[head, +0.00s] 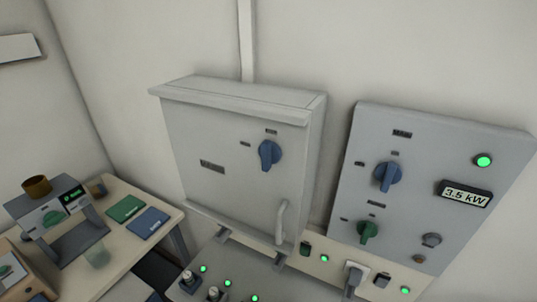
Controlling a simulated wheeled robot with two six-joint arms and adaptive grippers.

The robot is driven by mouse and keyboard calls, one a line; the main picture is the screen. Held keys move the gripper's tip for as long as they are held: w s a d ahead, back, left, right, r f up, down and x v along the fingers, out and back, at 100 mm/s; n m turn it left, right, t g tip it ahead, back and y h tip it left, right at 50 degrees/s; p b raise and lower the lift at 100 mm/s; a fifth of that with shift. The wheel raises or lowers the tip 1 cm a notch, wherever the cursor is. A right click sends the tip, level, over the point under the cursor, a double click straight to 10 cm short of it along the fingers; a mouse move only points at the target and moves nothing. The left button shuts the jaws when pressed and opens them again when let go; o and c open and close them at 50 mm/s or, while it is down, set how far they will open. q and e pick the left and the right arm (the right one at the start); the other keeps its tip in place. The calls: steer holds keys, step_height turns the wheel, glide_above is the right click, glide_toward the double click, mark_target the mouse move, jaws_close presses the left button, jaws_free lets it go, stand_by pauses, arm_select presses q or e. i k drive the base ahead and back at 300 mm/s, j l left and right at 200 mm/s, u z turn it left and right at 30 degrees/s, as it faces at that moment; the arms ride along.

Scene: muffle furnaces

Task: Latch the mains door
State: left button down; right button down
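The mains door appears to be the front of the grey wall cabinet (215,180) in the middle of the head view. It looks closed against the cabinet body, though a small gap cannot be ruled out. A blue rotary knob (269,155) sits on its upper right, with its grip close to upright. A grey bar handle (281,222) stands near its lower right corner, roughly upright with a bent top. Whether the door is latched cannot be told. Neither of my grippers is in view.
A sloped grey panel (420,215) at right carries a blue knob (388,176), a green knob (368,231) and a 3.5 kW display (466,195). A lower panel (245,265) with green lamps lies below the cabinet. A bench (165,205) with instruments stands at left.

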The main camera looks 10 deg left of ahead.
mark_target(270, 153)
steer(key=z, duration=0.5)
steer(key=k+j+z, duration=0.45)
steer(key=k+z, duration=0.3)
steer(key=k+j+z, duration=0.1)
steer(key=k+z, duration=0.25)
steer(key=k, duration=0.35)
steer(key=i+j+z, duration=0.1)
steer(key=i+j, duration=0.25)
